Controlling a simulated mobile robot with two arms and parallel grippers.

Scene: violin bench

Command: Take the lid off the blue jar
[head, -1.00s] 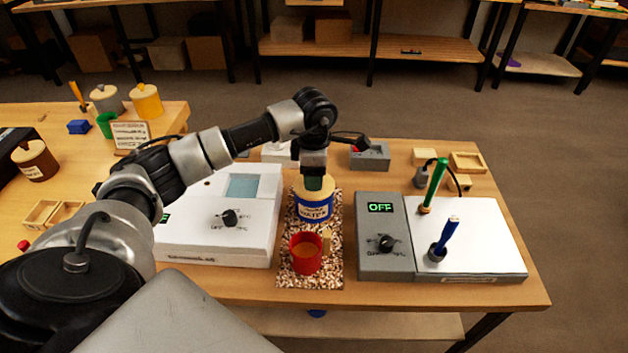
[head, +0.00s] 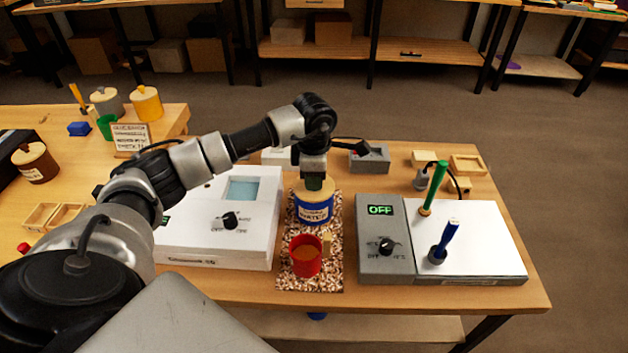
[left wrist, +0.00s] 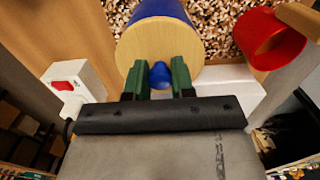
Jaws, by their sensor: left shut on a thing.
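The blue jar (head: 314,212) stands on a speckled mat (head: 335,240), with a pale label on its front. Its round wooden lid (head: 314,188) sits on top. In the left wrist view the lid (left wrist: 140,48) faces the camera, with the blue jar body (left wrist: 172,8) behind it. My left gripper (head: 313,183) points straight down over the lid. In the left wrist view its green fingers (left wrist: 160,75) are closed around the blue knob (left wrist: 160,73) at the lid's edge in the picture. My right gripper is not in view.
A red cup (head: 305,258) with brown contents stands close in front of the jar. A white box with a dial (head: 210,235) is on the left, and a grey unit reading OFF (head: 375,262) is on the right. Blue (head: 442,240) and green (head: 434,186) upright tools stand farther right.

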